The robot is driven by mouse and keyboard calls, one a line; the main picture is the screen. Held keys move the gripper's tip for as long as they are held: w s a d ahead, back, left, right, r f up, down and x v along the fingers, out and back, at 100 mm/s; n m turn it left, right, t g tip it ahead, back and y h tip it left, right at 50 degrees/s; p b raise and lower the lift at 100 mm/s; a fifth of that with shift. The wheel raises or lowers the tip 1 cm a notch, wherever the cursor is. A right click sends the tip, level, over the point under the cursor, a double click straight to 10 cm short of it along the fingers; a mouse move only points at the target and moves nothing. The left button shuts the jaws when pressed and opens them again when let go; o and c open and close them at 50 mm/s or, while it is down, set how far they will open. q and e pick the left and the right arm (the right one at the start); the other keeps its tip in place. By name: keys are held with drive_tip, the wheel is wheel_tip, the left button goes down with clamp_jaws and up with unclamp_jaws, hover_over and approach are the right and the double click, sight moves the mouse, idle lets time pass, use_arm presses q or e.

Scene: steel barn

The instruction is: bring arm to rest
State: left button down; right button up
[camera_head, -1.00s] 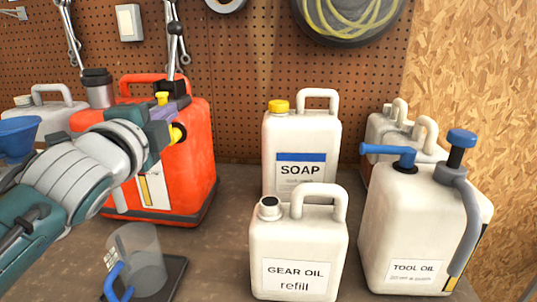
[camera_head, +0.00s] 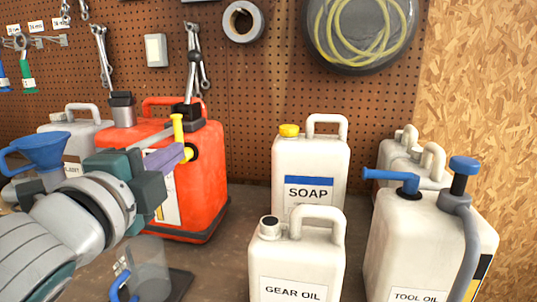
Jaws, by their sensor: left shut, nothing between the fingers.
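My left arm comes in from the left in the head view, in front of the red canister (camera_head: 212,165). Its left gripper (camera_head: 183,155) has short purple-grey fingers that are shut and empty. My right gripper is not in view.
White jugs stand on the bench: SOAP (camera_head: 310,160), GEAR OIL (camera_head: 296,262) and TOOL OIL (camera_head: 405,245) with a blue pump. A clear measuring cup (camera_head: 150,270) stands at the front. A blue funnel (camera_head: 40,150) is at left. A pegboard (camera_head: 250,90) closes off the back.

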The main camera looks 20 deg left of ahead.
use_arm(q)
drive_tip(key=shift+s+d, duration=0.15)
drive_tip(key=shift+s, duration=0.3)
drive_tip(key=s+d+f+n+g+h+p, duration=0.2)
drive_tip(key=s+d+f+n+g, duration=0.3)
drive_tip(key=s+f+n+g, duration=0.4)
drive_tip(key=s+d+f+n+g+h+p, duration=0.25)
drive_tip(key=s+d+g, duration=0.3)
drive_tip(key=s, duration=0.75)
wheel_tip(320, 180, up, 37)
drive_tip(key=p, duration=3.6)
drive_tip(key=shift+w+d+f+n+t+h, duration=0.2)
drive_tip(key=shift+w+n+t+h, duration=0.05)
drive_tip(key=shift+n+t+h, duration=0.1)
